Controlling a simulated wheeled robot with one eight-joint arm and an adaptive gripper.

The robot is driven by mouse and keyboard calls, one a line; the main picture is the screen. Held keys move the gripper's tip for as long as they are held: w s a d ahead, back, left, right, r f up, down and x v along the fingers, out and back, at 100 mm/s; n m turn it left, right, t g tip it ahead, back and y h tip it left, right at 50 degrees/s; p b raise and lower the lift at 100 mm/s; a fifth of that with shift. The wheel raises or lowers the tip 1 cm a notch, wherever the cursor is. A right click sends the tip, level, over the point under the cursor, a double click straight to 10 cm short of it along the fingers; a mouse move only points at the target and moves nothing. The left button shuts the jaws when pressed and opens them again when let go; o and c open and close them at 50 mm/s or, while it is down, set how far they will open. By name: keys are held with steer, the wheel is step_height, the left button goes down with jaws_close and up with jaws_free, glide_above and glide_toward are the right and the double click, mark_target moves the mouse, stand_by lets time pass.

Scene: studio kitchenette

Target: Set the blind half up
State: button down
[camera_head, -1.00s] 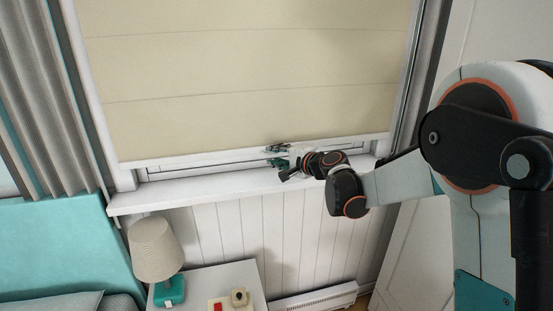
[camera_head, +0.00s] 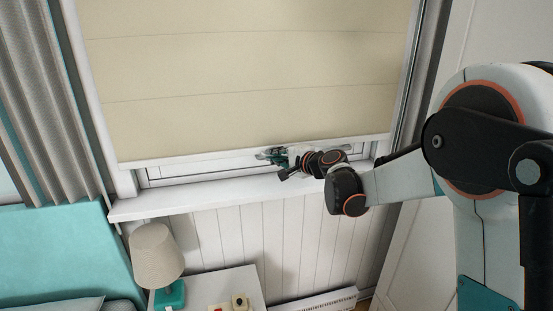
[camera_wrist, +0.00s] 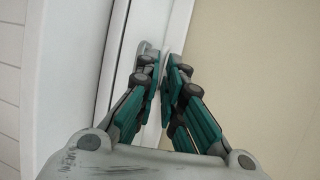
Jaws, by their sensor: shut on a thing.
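The cream blind (camera_head: 240,75) hangs down over most of the window in the head view, its white bottom bar (camera_head: 190,159) a little above the sill. In the wrist view the blind's fabric (camera_wrist: 255,70) fills the right side and the bar (camera_wrist: 179,28) runs up the middle. My gripper (camera_head: 268,155) is at the bar, right of its middle. In the wrist view my gripper (camera_wrist: 162,72) has its teal fingers close together, shut on the bar. The fingers hide part of the bar.
The white window sill (camera_head: 190,201) lies just below. A bedside table (camera_head: 245,283) with a lamp (camera_head: 156,255) stands under the window. A grey curtain (camera_head: 40,100) hangs at the left. A white panel (camera_head: 440,200) stands at the right.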

step_height(320, 180, up, 36)
steer(key=p, duration=1.9)
steer(key=shift+p, duration=0.35)
steer(key=c, duration=1.8)
jaws_free()
steer(key=v, duration=1.2)
steer(key=s+d+f+n+g+h+b, duration=0.1)
steer(key=s+d+f+n+h+b, duration=0.2)
steer(key=s+f, duration=0.8)
steer(key=s+d+f+n+g+h+b, duration=0.2)
steer(key=s+d+f+b, duration=0.5)
steer(key=s+f, duration=0.5)
steer(key=s+d+f+n+g+h+b, duration=0.1)
steer(key=s+d+f+n+h+b, duration=0.3)
steer(key=s+f, duration=0.8)
steer(key=shift+d+f+n+g+h+b, duration=0.2)
steer(key=shift+f+n+b, duration=0.1)
steer(key=shift+f+n, duration=0.25)
steer(key=shift+d+f+n+g+h+b, duration=0.1)
steer(key=shift+d+f+n+g+b, duration=0.15)
steer(key=shift+f+n, duration=0.3)
